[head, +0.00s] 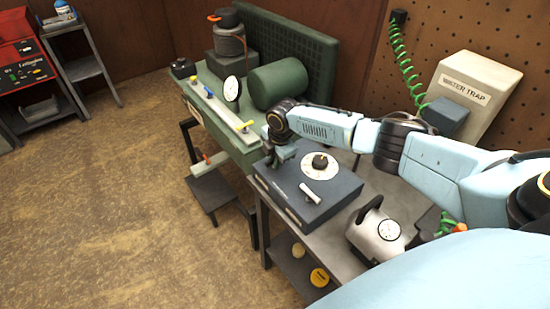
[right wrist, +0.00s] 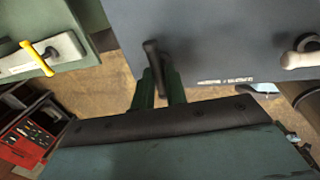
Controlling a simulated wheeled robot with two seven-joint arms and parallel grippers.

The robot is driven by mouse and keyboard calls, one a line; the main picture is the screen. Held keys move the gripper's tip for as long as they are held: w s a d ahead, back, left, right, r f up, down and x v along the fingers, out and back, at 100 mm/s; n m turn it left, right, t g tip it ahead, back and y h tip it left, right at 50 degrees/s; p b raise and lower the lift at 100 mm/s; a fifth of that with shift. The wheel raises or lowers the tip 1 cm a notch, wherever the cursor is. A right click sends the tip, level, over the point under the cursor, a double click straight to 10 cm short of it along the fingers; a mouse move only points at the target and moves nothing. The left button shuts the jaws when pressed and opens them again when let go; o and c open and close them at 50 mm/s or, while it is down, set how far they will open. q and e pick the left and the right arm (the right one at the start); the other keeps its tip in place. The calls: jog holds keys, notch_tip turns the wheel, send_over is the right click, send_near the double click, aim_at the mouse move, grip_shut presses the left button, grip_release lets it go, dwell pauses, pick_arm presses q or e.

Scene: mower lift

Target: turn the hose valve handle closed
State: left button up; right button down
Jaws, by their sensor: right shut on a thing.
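My right gripper (head: 276,155) is at the left edge of the blue-grey box (head: 325,205) in the head view. In the right wrist view its two dark green fingers (right wrist: 160,88) are shut on a dark lever (right wrist: 152,58) that stands out near the box's edge. A yellow handle (head: 244,127) sits on the end of the pale bar on the green machine; a yellow handle (right wrist: 38,57) also shows at the left of the right wrist view. I cannot tell which handle belongs to the hose valve. My left gripper is not in view.
The box carries a round dial (head: 320,167) and a white handle (head: 310,193). A grey metal canister with a gauge (head: 385,235) stands on the bench nearby. A low step (head: 213,190) with an orange-handled part is left of the box.

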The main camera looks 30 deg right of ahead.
jog(key=m+p, duration=0.1)
jog(key=m, duration=0.1)
jog(key=m+p, duration=0.1)
jog(key=m, duration=0.1)
jog(key=shift+w+a+r+m+h, duration=0.1)
jog(key=shift+w+a+m+h, duration=0.05)
jog(key=shift+m+h, duration=0.2)
jog(key=m+h+p, duration=0.1)
jog(key=m, duration=0.3)
jog(key=shift+w+m+g+p, duration=0.1)
jog(key=shift+m+g+p, duration=0.15)
jog(key=shift+g+p, duration=0.05)
jog(key=m, duration=0.4)
jog(key=shift+w+g+h, duration=0.15)
jog(key=shift+g+h, duration=0.1)
jog(key=shift+g, duration=0.05)
jog(key=m, duration=0.2)
jog(key=m+b, duration=0.1)
jog(key=m, duration=0.1)
jog(key=shift+w+d+g, duration=0.1)
jog(key=shift+d+g, duration=0.1)
jog(key=shift+g, duration=0.2)
jog(key=shift+m, duration=0.4)
jog(key=c, duration=1.5)
grip_release()
jog(key=shift+o, duration=0.2)
